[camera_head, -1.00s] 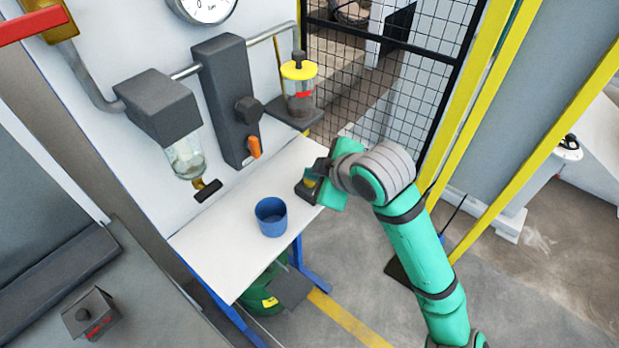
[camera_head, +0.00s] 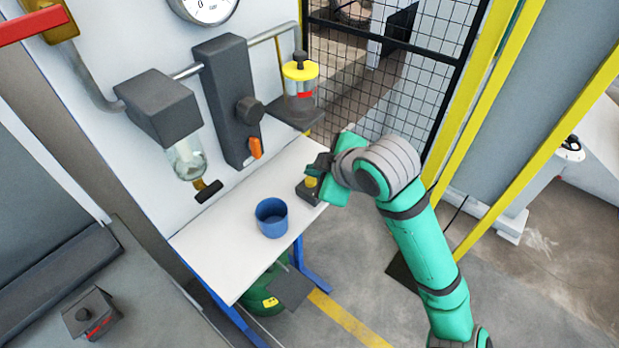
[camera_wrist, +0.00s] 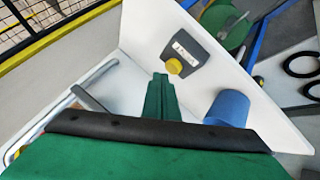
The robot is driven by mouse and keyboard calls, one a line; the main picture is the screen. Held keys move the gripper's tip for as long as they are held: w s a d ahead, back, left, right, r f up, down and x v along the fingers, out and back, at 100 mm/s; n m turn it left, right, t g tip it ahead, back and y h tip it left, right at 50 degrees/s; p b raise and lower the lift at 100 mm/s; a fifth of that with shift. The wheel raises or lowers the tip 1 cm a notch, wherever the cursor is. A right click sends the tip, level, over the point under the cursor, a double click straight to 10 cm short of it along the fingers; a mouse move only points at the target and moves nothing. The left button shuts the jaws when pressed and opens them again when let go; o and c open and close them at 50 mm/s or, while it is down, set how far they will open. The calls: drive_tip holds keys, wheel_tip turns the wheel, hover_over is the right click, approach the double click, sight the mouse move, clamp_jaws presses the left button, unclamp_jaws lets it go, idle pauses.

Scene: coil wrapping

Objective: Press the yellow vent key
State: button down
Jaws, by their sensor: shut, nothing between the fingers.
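The yellow vent key (camera_head: 311,181) is a round button on a small dark grey box (camera_head: 303,193) at the right end of the white shelf. In the wrist view the key (camera_wrist: 175,66) shows clear, with a white lettered label beside it on the box. My gripper (camera_head: 320,163) is just above and behind the box in the head view. In the wrist view its green fingers (camera_wrist: 160,80) are closed together and empty. Their tips are beside the key in the picture; I cannot tell the exact gap, but they appear apart from it.
A blue cup (camera_head: 271,230) stands on the shelf (camera_head: 228,258) left of the box. A yellow-lidded jar (camera_head: 299,86) on a dark bracket, an orange-tipped valve panel (camera_head: 228,92) and a glass jar (camera_head: 186,158) are on the wall. A mesh fence (camera_head: 350,90) stands behind.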

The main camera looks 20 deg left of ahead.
sight(314, 183)
drive_tip(key=shift+s+r, duration=0.15)
drive_tip(key=shift+r, duration=2.45)
